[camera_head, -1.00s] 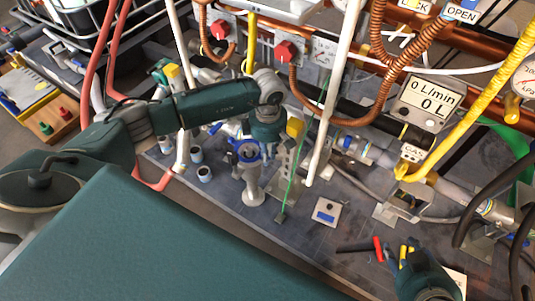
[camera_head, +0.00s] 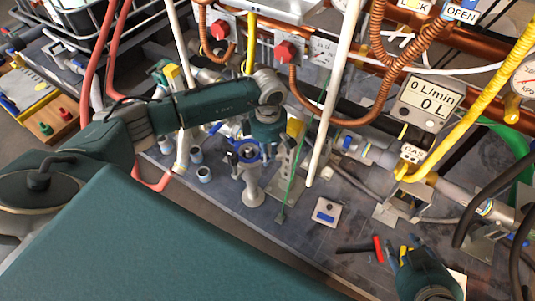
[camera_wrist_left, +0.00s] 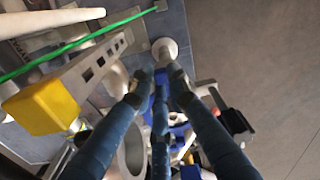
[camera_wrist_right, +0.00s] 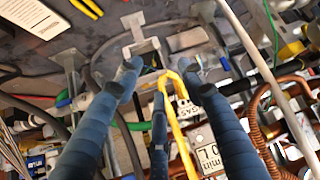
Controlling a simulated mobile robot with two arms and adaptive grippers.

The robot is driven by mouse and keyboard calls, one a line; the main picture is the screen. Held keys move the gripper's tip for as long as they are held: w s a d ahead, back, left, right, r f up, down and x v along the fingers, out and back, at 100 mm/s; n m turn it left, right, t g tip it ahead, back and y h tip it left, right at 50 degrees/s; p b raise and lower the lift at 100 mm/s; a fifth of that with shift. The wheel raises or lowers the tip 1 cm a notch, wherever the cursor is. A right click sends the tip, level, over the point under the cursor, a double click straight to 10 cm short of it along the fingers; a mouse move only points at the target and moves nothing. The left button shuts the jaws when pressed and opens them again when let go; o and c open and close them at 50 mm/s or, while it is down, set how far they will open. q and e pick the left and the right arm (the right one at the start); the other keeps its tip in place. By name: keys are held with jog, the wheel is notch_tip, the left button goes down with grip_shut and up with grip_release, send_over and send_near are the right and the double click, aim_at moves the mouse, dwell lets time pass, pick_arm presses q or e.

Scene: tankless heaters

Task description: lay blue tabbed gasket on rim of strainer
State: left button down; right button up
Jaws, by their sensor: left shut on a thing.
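My left gripper (camera_head: 258,146) points down over the strainer (camera_head: 252,186), a pale metal body on a round foot. The blue tabbed gasket (camera_head: 243,156) is at the strainer's top. In the left wrist view my left fingertips (camera_wrist_left: 158,84) are close together with a blue part (camera_wrist_left: 160,90) of the gasket between them. Fingers and arm hide much of the gasket, so I cannot tell whether it lies flat on the rim. My right gripper (camera_head: 398,254) is low at the front right; the right wrist view shows its fingers (camera_wrist_right: 165,78) apart and empty.
Small cups (camera_head: 204,174) stand left of the strainer. A metal plate with a blue mark (camera_head: 326,211) and a red-and-black tool (camera_head: 360,247) lie to the right. A white pipe (camera_head: 332,100) and a thin green line (camera_head: 292,185) rise close to the strainer's right.

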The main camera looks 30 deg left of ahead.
jog(key=shift+s+f, duration=0.1)
dwell(0.3)
pick_arm(q)
jog(key=shift+f, duration=0.15)
pick_arm(e)
jog(key=shift+w, duration=0.2)
pick_arm(q)
jog(key=shift+f, duration=0.15)
pick_arm(e)
jog(key=shift+w+a+r+t, duration=0.15)
jog(key=shift+w+r+t, duration=0.2)
jog(key=shift+w+r, duration=0.15)
jog(key=shift+w+a+r+t, duration=0.15)
jog(key=shift+w+r+t, duration=0.2)
jog(key=shift+w+r, duration=0.15)
pick_arm(q)
jog(key=shift+f+b, duration=0.2)
jog(key=shift+b, duration=0.2)
pick_arm(e)
jog(key=shift+w+a+r+y, duration=0.2)
jog(key=shift+w+r+y, duration=0.1)
jog(key=shift+w, duration=0.05)
pick_arm(q)
jog(key=shift+f, duration=0.1)
pick_arm(e)
jog(key=shift+w+a+r+t, duration=0.2)
jog(key=shift+w+r+t, duration=0.15)
jog(key=shift+t, duration=0.15)
